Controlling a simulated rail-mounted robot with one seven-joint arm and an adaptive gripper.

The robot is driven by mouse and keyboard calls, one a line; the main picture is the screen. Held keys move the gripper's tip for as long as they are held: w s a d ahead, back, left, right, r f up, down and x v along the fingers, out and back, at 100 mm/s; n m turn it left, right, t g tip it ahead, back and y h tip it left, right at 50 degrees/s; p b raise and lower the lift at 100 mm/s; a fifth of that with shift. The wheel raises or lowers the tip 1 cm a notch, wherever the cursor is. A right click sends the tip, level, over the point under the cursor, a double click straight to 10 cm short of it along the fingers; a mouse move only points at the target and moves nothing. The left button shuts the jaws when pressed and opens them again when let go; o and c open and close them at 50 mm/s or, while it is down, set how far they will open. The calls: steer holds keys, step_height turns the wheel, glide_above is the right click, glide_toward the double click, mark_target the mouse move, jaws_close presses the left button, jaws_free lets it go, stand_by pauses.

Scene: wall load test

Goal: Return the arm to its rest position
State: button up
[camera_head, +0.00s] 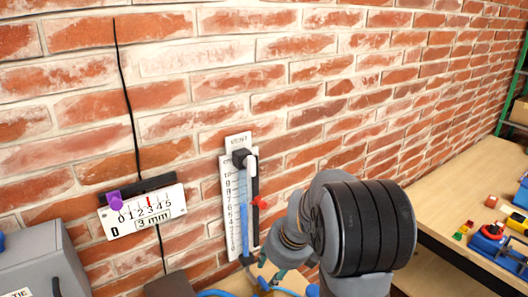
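My arm's grey and black links fill the lower right middle of the head view. My gripper (270,269) shows only as small teal parts left of the arm, low in the picture. It is near the foot of a white scale panel (231,210) on the wall, close to blue tubing (215,293). The arm hides much of the gripper, and the parts are too small to tell whether it is open or shut. I cannot see anything held in it.
A scale plate (143,212) with a purple knob hangs on the brick wall. A grey box (42,265) stands lower left. A wooden bench (460,195) at right bears coloured blocks and blue tools. Green shelving (510,95) stands behind it.

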mark_target(266, 282)
steer(key=x, duration=1)
steer(key=shift+f, duration=0.3)
steer(key=n, duration=0.3)
steer(key=shift+w+d+r+g+y, duration=0.1)
steer(key=shift+w+d+g+y, duration=0.1)
steer(key=shift+g+y, duration=0.15)
steer(key=n+p, duration=0.1)
steer(key=n, duration=0.1)
steer(key=n+g+y+p, duration=0.1)
steer(key=shift+w+d+r+n, duration=0.15)
steer(key=shift+d+r+n, duration=0.05)
steer(key=shift+d+n, duration=0.2)
steer(key=n+g+p, duration=0.2)
steer(key=n, duration=0.2)
steer(key=shift+w+a+p, duration=0.1)
steer(key=shift+p, duration=0.25)
steer(key=shift+w+f+n+g+p, duration=0.1)
steer(key=shift+f+n+g+p, duration=0.15)
steer(key=shift+n+p, duration=0.5)
